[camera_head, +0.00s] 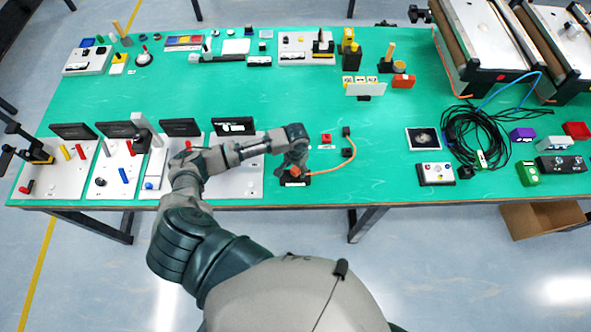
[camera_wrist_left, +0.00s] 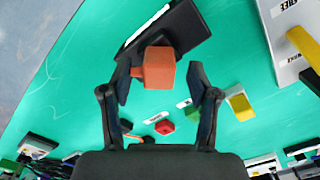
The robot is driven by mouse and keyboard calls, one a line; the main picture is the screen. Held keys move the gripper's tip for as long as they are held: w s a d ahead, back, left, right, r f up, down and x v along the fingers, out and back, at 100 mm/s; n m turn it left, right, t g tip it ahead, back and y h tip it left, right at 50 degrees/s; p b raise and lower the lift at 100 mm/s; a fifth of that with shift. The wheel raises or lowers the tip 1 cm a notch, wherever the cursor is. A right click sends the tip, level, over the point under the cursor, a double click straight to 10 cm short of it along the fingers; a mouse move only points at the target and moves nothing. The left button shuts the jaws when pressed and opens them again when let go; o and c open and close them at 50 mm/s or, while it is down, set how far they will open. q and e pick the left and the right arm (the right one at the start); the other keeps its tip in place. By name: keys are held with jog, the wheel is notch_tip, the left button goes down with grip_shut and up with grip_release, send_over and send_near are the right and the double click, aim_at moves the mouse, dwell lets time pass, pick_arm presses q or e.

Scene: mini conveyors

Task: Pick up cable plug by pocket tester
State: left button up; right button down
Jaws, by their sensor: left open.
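An orange plug (camera_wrist_left: 153,72) lies between the spread fingertips of my left gripper (camera_wrist_left: 159,83) in the left wrist view. Green shows beside it, and the gripper is open. The plug sits at a black box (camera_wrist_left: 172,32) with a white label edge, probably the pocket tester. In the head view my left gripper (camera_head: 294,164) hangs right over the orange plug (camera_head: 295,171) and the black box (camera_head: 294,183), hiding part of both. An orange cable (camera_head: 343,162) curves from there to a black end piece (camera_head: 346,131). My right gripper is not in view.
A small red block (camera_head: 327,138) lies behind and right of my gripper; it shows in the wrist view too (camera_wrist_left: 165,127). White panels with switches (camera_head: 60,172) stand to the left. A black cable coil (camera_head: 474,138) lies right.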

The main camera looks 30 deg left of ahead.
pick_arm(q)
jog(key=shift+f, duration=0.6)
jog(key=shift+c, duration=0.2)
